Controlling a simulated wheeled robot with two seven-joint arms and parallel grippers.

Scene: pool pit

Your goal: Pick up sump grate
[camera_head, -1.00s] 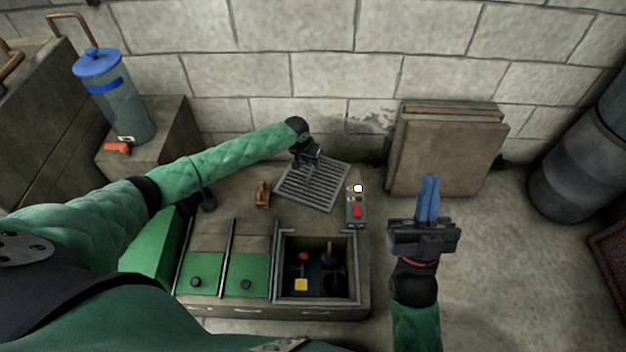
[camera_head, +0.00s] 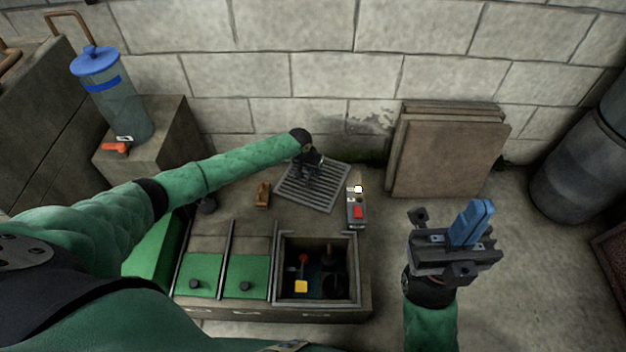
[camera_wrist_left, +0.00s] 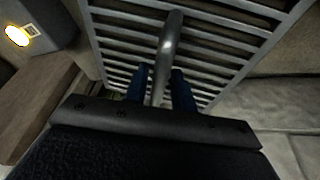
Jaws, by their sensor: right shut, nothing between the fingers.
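The sump grate (camera_head: 325,199) is a grey slotted metal plate lying at the back of the bench top, near the wall. In the left wrist view its slats (camera_wrist_left: 225,50) fill the upper middle, and a curved metal handle (camera_wrist_left: 170,45) rises from it. My left gripper (camera_head: 309,175) is over the grate's upper left part. Its blue fingers (camera_wrist_left: 160,85) stand on either side of the handle, with narrow gaps showing. The fingertips are partly hidden in the head view. My right gripper (camera_head: 473,222) is shut and empty, right of the bench, with blue fingers together.
A grey box with a red button (camera_head: 357,212) sits just right of the grate. A small brown object (camera_head: 262,195) lies left. An open pit (camera_head: 277,270) with items inside is in front, beside green panels (camera_head: 203,270). Slabs (camera_head: 445,155) lean on the wall.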

